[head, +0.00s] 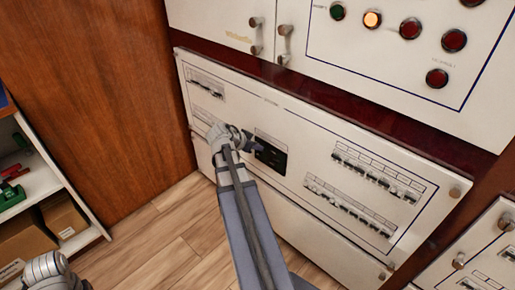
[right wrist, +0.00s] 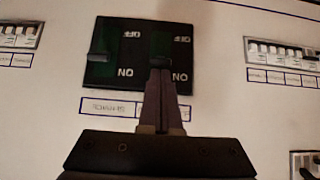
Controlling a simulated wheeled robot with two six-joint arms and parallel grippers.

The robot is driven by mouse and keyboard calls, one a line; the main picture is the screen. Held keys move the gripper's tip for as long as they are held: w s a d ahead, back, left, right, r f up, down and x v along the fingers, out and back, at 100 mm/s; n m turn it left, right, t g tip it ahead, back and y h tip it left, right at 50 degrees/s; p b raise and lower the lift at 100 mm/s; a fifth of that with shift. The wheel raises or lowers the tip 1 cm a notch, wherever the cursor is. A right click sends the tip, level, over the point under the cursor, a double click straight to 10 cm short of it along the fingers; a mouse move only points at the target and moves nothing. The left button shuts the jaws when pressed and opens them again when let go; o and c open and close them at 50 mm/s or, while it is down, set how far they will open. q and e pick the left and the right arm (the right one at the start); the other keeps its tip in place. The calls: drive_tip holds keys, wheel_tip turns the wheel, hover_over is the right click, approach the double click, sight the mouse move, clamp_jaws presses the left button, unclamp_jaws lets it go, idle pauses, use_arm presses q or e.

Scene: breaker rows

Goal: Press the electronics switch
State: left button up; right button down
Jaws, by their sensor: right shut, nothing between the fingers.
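A black switch panel (head: 271,157) sits in the white breaker panel in the head view. In the right wrist view it holds two switches side by side, the left switch (right wrist: 101,57) and the right switch (right wrist: 160,60), with ON lettering turned upside down. Labels below are too blurred to read, so I cannot tell which is the electronics switch. My right gripper (head: 262,144) is at the black panel; in the right wrist view its closed fingertips (right wrist: 160,71) overlap the right switch lever. I cannot tell whether they touch it.
Rows of breakers (head: 379,174) lie to the right and a small row (head: 206,83) to the upper left. Above is a panel with round lamps (head: 372,19) and metal handles (head: 285,43). A shelf (head: 32,185) with boxes stands at the far left.

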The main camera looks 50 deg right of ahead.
drive_tip(key=shift+a+f+h+b, duration=0.4)
drive_tip(key=shift+h+b, duration=0.4)
drive_tip(key=shift+b, duration=0.75)
use_arm(q)
wheel_tip(320, 180, down, 12)
drive_tip(key=b, duration=0.9)
drive_tip(key=shift+f, duration=0.15)
use_arm(e)
drive_tip(key=f+h, duration=0.1)
drive_tip(key=a+h, duration=0.1)
drive_tip(key=f+h, duration=0.1)
drive_tip(key=shift+w+a+f+g+h, duration=0.15)
drive_tip(key=shift+a+f+g+h, duration=0.1)
drive_tip(key=shift+f+g+h, duration=0.05)
use_arm(q)
drive_tip(key=shift+a, duration=0.15)
use_arm(e)
drive_tip(key=shift+f, duration=0.1)
